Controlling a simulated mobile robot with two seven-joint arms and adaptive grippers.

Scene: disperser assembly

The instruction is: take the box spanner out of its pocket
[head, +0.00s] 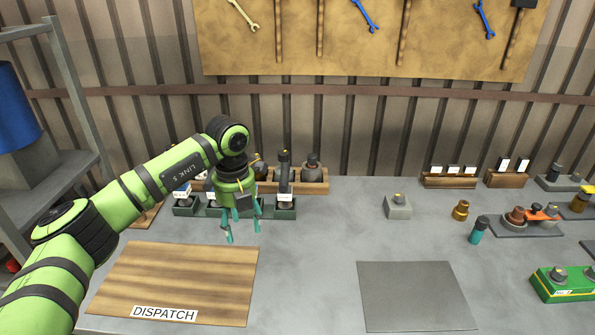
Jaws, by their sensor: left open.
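My left gripper (241,225) hangs fingers-down above the grey table, in front of a row of dark green pockets (286,213). Its teal fingers are apart with nothing between them. A tall dark upright tool (284,165) stands in the right-hand pocket, just right of the gripper, behind a small white label. It may be the box spanner, but I cannot tell for sure. The gripper and wrist hide much of the middle pockets and whatever they hold. My right gripper is not in view.
A wooden rack (316,187) with dark parts stands behind the pockets. The wooden DISPATCH board (185,280) lies in front, a grey mat (415,290) right of it. A small grey block (398,208) stands at centre. Parts and a green box (566,287) lie at right.

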